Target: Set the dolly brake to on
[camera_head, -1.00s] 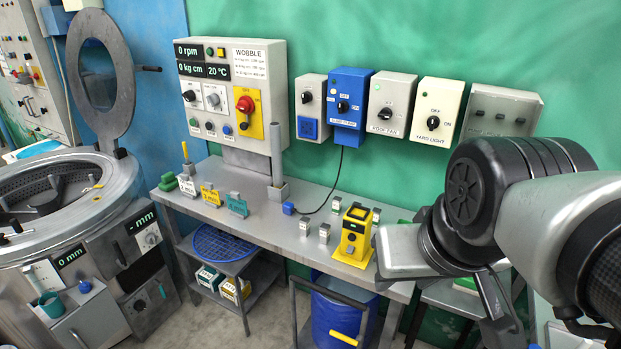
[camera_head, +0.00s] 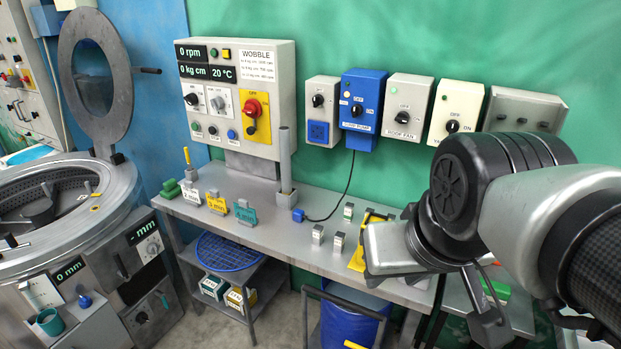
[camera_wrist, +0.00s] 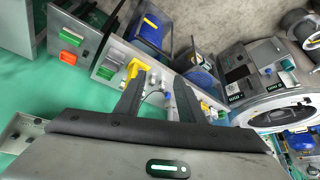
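A blue drum (camera_head: 345,322) stands on the floor under the bench's right end, behind a grey tubular push handle (camera_head: 352,300), which looks like the dolly's. A small yellow part (camera_head: 354,345) shows low in front of the drum, cut by the picture's bottom edge. I cannot tell whether it is the brake or how it is set. In the wrist view the drum (camera_wrist: 148,34) shows at the top, with a yellow part on it. My gripper (camera_wrist: 160,78) is open and empty, well apart from the drum, with its fingers over the bench side.
The bench (camera_head: 275,225) bears coloured tags, small blocks and a yellow device (camera_head: 358,258) partly hidden by my arm. Control boxes (camera_head: 362,108) line the green wall. A drum machine (camera_head: 60,215) stands at left. Grey floor shows left of the blue drum.

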